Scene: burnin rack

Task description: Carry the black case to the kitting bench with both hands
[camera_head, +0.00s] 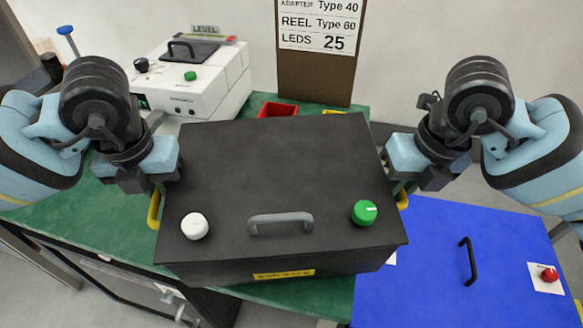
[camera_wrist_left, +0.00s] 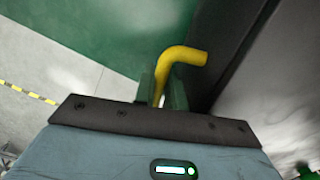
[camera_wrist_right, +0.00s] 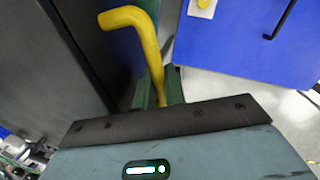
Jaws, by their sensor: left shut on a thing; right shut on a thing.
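The black case (camera_head: 285,170) is in the middle of the head view, over the green bench top (camera_head: 75,215). Its lid bears a grey handle (camera_head: 280,222), a white knob (camera_head: 194,226) and a green knob (camera_head: 364,212). A yellow label is on its front. My left gripper (camera_head: 160,188) is shut on the yellow handle on the case's left side, which also shows in the left wrist view (camera_wrist_left: 182,56). My right gripper (camera_head: 397,186) is shut on the right yellow handle, seen in the right wrist view (camera_wrist_right: 143,40). I cannot tell whether the case touches the bench.
A white machine (camera_head: 195,80) stands at the back left of the bench. A red bin (camera_head: 277,110) is behind the case. A sign board (camera_head: 318,50) rises at the back. A blue cabinet (camera_head: 500,245) with a black handle and a red knob is at the right.

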